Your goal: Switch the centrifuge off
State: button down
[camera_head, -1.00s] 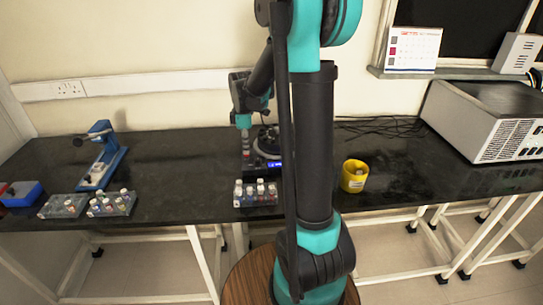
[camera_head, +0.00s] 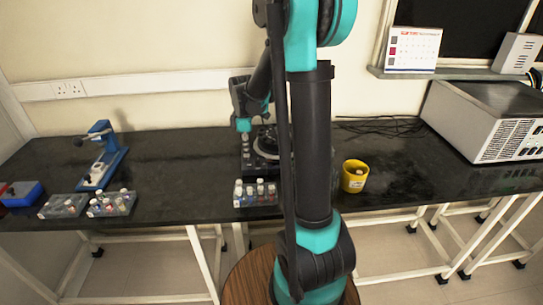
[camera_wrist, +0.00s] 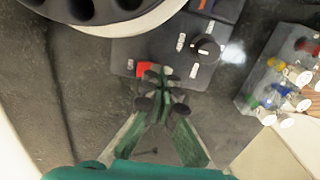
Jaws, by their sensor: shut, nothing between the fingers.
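The centrifuge (camera_head: 262,150) stands on the black bench, partly behind my arm in the head view. In the wrist view its round rotor (camera_wrist: 90,8) shows at the top left. Its dark control panel (camera_wrist: 185,55) carries a black knob (camera_wrist: 207,48) and a red switch (camera_wrist: 143,69). My gripper (camera_wrist: 158,85) is shut and empty, its fingertips just beside the red switch and partly overlapping it in the wrist view. I cannot tell whether they touch it. In the head view the wrist is above the panel's left side.
A rack of capped vials (camera_head: 256,195) stands at the bench's front edge, close to the panel; it also shows in the wrist view (camera_wrist: 250,95). A yellow cup (camera_head: 355,176) is right of my arm. More racks (camera_head: 110,204) and a blue device (camera_head: 103,160) stand left.

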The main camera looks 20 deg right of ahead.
jog(key=shift+r, duration=2.5)
